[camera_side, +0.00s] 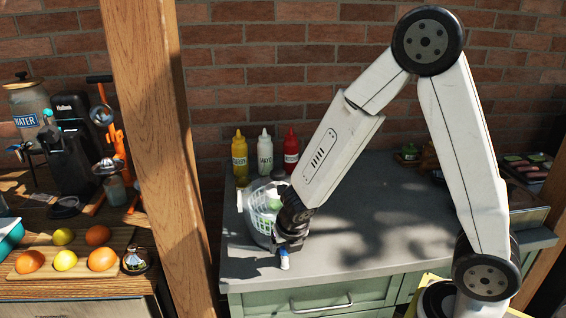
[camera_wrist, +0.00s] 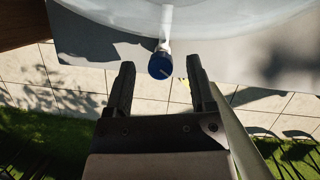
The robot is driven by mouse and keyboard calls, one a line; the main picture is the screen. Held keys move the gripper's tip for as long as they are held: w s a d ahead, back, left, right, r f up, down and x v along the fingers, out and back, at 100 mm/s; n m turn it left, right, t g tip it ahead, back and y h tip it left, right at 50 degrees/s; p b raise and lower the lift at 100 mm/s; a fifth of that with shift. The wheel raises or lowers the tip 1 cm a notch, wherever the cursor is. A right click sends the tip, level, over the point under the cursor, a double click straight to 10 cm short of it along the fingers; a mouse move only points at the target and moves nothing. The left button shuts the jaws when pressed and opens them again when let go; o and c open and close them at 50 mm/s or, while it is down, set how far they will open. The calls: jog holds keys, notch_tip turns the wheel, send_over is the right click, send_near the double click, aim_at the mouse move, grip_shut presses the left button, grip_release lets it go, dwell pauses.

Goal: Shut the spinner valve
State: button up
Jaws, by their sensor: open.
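The salad spinner (camera_side: 262,208) is a pale bowl with a basket on the grey counter, partly hidden behind my gripper in the side view. Its pale rounded wall (camera_wrist: 215,22) fills the top of the wrist view. The valve (camera_wrist: 160,63) has a blue end on a short white stem that sticks out from the bowl. It also shows in the side view (camera_side: 284,262), just below my gripper. My gripper (camera_wrist: 160,78) is open and empty.
Yellow (camera_side: 240,155), white (camera_side: 265,152) and red (camera_side: 291,150) bottles stand behind the spinner. A wooden post (camera_side: 160,150) rises left of the counter.

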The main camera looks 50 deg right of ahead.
jog(key=shift+f, duration=0.2)
grip_shut()
dwell(0.3)
jog(key=shift+m, duration=0.3)
jog(key=m+g, duration=0.1)
jog(key=m, duration=0.1)
jog(key=m+h, duration=0.1)
jog(key=m, duration=0.2)
jog(key=shift+w+g, duration=0.1)
jog(key=shift+g, duration=0.3)
jog(key=m+g, duration=0.1)
jog(key=m, duration=0.2)
jog(key=m+g+h, duration=0.1)
jog(key=m, duration=0.2)
jog(key=shift+w, duration=0.1)
jog(key=shift+m, duration=0.3)
